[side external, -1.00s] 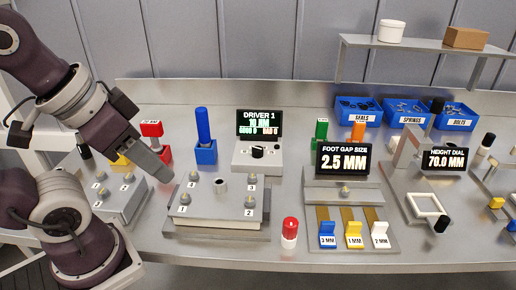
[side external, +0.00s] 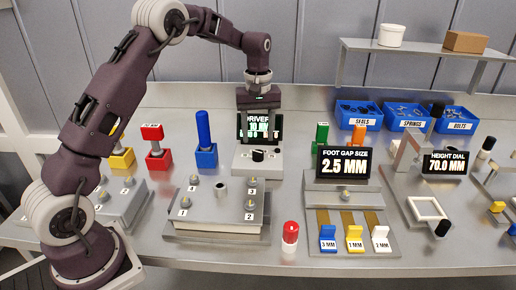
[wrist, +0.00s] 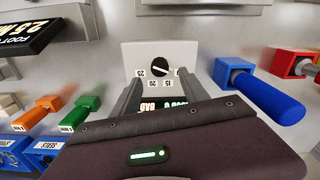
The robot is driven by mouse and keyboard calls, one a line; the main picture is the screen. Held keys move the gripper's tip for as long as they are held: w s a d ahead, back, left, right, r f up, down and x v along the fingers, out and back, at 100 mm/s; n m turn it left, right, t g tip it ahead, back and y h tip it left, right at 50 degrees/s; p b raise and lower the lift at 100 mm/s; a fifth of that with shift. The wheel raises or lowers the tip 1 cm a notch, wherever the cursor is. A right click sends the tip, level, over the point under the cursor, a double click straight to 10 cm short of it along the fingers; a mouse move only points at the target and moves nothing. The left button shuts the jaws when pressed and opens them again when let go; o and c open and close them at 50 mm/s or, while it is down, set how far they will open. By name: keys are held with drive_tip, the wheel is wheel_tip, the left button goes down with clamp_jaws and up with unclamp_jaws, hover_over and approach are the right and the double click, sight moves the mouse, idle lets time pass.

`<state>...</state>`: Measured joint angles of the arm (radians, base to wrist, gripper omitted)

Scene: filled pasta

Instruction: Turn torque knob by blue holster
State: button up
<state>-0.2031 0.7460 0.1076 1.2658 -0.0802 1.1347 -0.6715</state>
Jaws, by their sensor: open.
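The torque knob (side external: 258,155) is a small black dial on a white-grey box (side external: 242,163) below the DRIVER 1 display (side external: 258,119). In the wrist view the knob (wrist: 159,64) has a white pointer line and number labels around its near side. My gripper (side external: 258,138) is open and empty, pointing down above the knob and partly covering the display. In the wrist view its two fingers (wrist: 159,82) stand apart on either side of the knob's line, not visibly touching it. The blue holster (side external: 206,157) with its upright blue driver (side external: 203,126) stands left of the box.
A red holster (side external: 159,161) and a yellow one (side external: 122,159) stand further left. The FOOT GAP SIZE display (side external: 344,163) and the green (side external: 321,132) and orange (side external: 358,134) drivers are to the right. A bolted plate fixture (side external: 217,206) lies in front.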

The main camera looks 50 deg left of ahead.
sight(258, 152)
wheel_tip(258, 152, down, 5)
drive_tip(key=shift+f, duration=0.15)
drive_tip(key=shift+c, duration=0.2)
clamp_jaws()
drive_tip(key=shift+m, duration=0.3)
drive_tip(key=m, duration=0.4)
drive_tip(key=shift+m, duration=2.1)
